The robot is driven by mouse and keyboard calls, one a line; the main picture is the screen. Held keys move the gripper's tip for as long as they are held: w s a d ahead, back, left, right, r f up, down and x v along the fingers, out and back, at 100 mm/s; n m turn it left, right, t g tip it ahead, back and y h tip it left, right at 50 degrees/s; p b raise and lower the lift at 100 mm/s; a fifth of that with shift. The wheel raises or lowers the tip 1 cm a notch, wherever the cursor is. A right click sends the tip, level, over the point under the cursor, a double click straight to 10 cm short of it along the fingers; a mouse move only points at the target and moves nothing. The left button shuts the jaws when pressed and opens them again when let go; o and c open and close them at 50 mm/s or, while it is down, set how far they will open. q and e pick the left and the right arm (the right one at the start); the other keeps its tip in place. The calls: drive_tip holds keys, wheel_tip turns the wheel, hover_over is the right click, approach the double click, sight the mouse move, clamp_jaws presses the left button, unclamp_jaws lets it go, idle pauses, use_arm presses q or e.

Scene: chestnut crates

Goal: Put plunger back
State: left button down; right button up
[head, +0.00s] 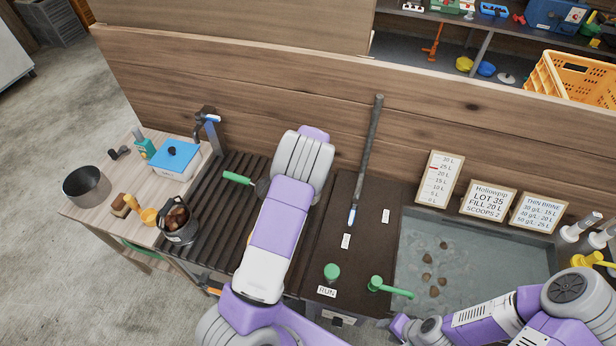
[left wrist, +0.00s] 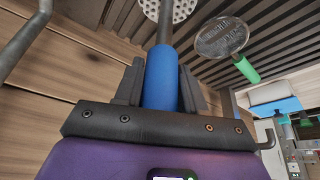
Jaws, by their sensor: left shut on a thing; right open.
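The plunger has a blue handle (left wrist: 161,80), a grey shaft and a perforated pale disc (left wrist: 176,8). My left gripper (left wrist: 158,88) is shut on the blue handle in the left wrist view, with a dark finger on each side. In the head view my left arm reaches over the slatted rack, and its forearm hides the gripper and the plunger. My right gripper (head: 396,327) is at the bottom edge in the head view, near the front of the brine tank, open and partly cut off.
A green-handled mesh skimmer (left wrist: 222,40) lies on the slatted rack (head: 222,225). A dark pot (head: 87,186), blue-lidded box (head: 173,160) and chestnut bucket (head: 178,228) stand at left. A long dark bar (head: 367,150) rises behind the run panel. Brine tank (head: 480,262) is at right.

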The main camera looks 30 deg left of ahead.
use_arm(q)
wheel_tip(320, 180, down, 4)
drive_tip(key=shift+w+f, duration=0.1)
drive_tip(key=shift+w, duration=0.05)
idle(0.3)
drive_tip(key=shift+f, duration=0.1)
drive_tip(key=c, duration=0.7)
unclamp_jaws()
drive_tip(key=shift+o, duration=0.2)
